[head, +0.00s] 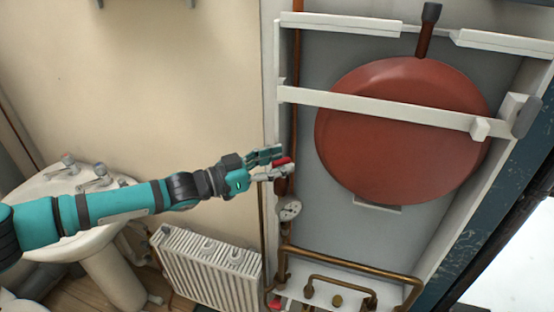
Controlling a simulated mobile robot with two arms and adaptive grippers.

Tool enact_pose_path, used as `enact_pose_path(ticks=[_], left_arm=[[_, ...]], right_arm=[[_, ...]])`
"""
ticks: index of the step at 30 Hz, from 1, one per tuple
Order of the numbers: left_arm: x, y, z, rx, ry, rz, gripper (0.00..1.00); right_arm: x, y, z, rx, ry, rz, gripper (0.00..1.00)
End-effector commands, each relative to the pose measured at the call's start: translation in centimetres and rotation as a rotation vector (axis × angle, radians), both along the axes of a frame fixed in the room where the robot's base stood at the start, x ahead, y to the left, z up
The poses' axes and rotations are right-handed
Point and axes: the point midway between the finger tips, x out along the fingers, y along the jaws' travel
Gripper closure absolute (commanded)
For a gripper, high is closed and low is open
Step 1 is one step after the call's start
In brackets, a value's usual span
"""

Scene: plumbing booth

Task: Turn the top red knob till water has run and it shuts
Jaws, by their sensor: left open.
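The top red knob (283,161) is on the vertical copper pipe at the left side of the open cabinet. My left gripper (276,164) reaches in from the left, with its open fingers above and below the knob. The fingers hide part of the knob, and I cannot tell whether they touch it. A second red knob (277,303) shows low at the bottom edge of the view. No running water is visible. My right gripper is not in view.
A round gauge (289,209) sits just below the knob. A red-brown round tank (400,130) is strapped behind a white bar (380,106). Brass pipes (345,259) run below. A radiator (205,265) and a sink (60,190) stand at left.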

Motion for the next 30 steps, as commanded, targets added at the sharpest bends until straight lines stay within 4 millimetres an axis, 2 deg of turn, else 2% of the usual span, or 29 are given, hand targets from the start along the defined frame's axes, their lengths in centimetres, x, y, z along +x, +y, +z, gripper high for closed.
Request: enact_pose_path(ticks=[6, 17, 30], left_arm=[[0.03, 0.00, -0.04, 0.000, 0.000, 0.001, 0.56], [0.01, 0.02, -0.03, 0.000, 0.000, 0.000, 1.00], [-0.13, -0.02, -0.27, -0.004, 0.005, 0.057, 1.00]], right_arm=[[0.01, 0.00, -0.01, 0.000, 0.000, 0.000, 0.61], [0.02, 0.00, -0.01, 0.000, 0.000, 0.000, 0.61], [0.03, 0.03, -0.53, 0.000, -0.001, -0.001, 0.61]])
